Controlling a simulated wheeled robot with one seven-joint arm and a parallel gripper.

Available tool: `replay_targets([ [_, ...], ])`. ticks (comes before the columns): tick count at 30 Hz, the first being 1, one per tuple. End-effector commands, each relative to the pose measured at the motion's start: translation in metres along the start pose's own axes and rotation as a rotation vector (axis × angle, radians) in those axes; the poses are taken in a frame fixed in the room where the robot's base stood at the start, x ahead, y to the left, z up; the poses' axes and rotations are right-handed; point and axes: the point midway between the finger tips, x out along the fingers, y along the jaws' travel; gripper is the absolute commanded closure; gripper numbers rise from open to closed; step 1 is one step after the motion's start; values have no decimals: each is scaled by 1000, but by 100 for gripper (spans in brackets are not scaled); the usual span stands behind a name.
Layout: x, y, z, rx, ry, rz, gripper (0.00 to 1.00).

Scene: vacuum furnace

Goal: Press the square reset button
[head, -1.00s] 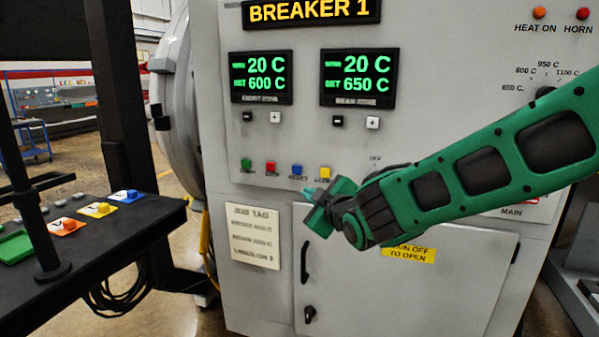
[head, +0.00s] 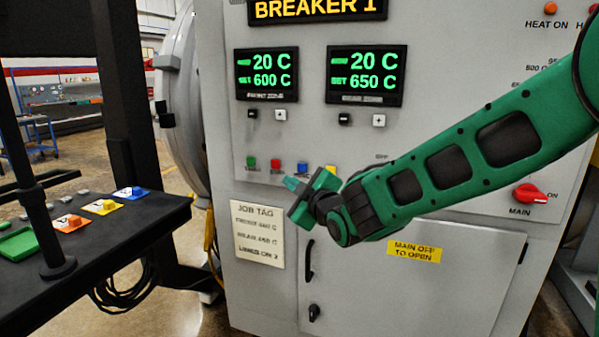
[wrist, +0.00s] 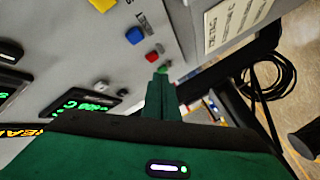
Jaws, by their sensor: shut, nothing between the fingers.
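In the wrist view the shut fingers (wrist: 163,82) point at the green button (wrist: 163,70); the red (wrist: 152,56), blue (wrist: 135,35) and yellow (wrist: 103,4) buttons lie beyond, up and left. Contact cannot be told.
Two temperature displays (head: 266,74) sit above the buttons. A job tag (head: 258,232) and a cabinet door (head: 400,285) are below. The red main switch (head: 529,194) is at right.

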Motion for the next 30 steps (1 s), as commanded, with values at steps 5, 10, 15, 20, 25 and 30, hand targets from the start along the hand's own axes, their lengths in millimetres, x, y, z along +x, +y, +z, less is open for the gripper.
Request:
replay_targets([
  [5,16,12,13,1,-3,1,100],
  [10,31,23,24,1,-2,2,100],
  [15,42,31,31,1,-1,1,100],
  [20,47,35,35,0,-1,0,100],
  [25,49,35,36,0,0,-1,100],
  [30,49,35,35,1,0,0,100],
])
